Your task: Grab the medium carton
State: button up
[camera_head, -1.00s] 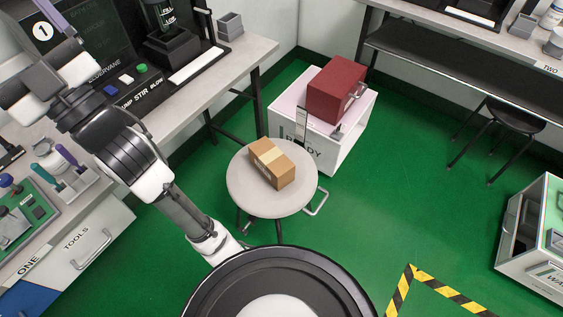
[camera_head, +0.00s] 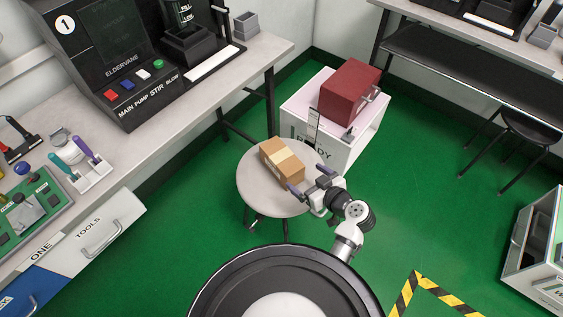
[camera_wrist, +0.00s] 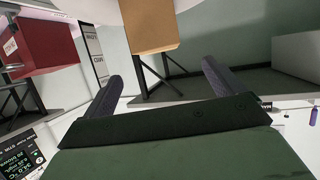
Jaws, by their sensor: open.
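The carton (camera_head: 283,162) is a brown cardboard box with a paler tape band. It lies on the round pale stool (camera_head: 256,189). My gripper (camera_head: 309,180) is at the right side of the stool top, just right of the carton, with its fingers spread. In the wrist view the carton (camera_wrist: 149,25) shows at the top, beyond the fingertips, and its upper part is cut off by the frame. The two dark fingers (camera_wrist: 161,75) stand wide apart with nothing between them. I cannot tell the exact gap between fingers and carton.
A red box (camera_head: 346,90) sits on a white cabinet (camera_head: 365,140) behind the stool. A workbench (camera_head: 160,110) with a control machine (camera_head: 125,65) runs along the left.

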aim_at(287, 162)
jog(key=p+x, duration=0.1)
jog(key=x, duration=0.6)
jog(key=shift+r, duration=0.15)
jog(key=shift+p+x, duration=0.45)
jog(key=shift+x, duration=1.85)
jog(key=shift+w+d, duration=0.1)
jog(key=shift+d, duration=0.05)
jog(key=c, duration=1.2)
jog(key=shift+r, duration=0.1)
